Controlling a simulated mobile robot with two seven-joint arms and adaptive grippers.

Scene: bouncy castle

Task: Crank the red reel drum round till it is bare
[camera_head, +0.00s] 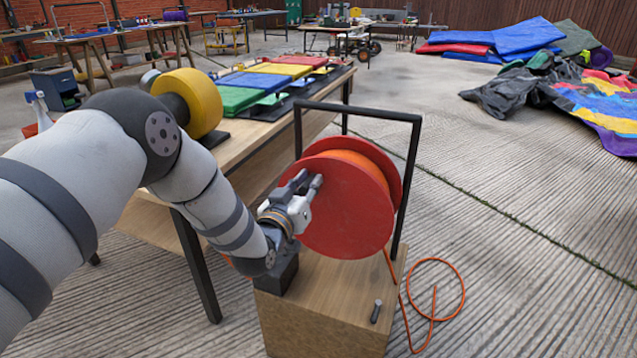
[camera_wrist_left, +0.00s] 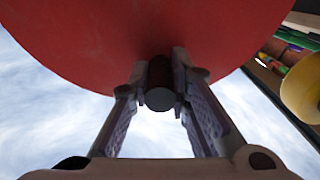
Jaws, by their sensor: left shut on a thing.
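The red reel drum (camera_head: 345,215) hangs in a black frame (camera_head: 413,170) on a wooden block (camera_head: 325,310). Orange hose or cord (camera_head: 362,165) is still wound between its flanges, and a loose length (camera_head: 432,290) lies in loops on the ground to the right. My left gripper (camera_head: 308,188) is at the near flange, shut on a dark crank handle. In the left wrist view the round end of the crank handle (camera_wrist_left: 160,98) sits between the two fingers (camera_wrist_left: 160,90), with the red flange behind it. My right gripper is not in view.
A wooden table (camera_head: 235,145) with coloured folded sheets (camera_head: 265,82) and a yellow roll (camera_head: 195,100) stands behind my left arm. A dark peg (camera_head: 376,311) stands on the block's front. Colourful fabric (camera_head: 605,100) lies at the right; concrete between is clear.

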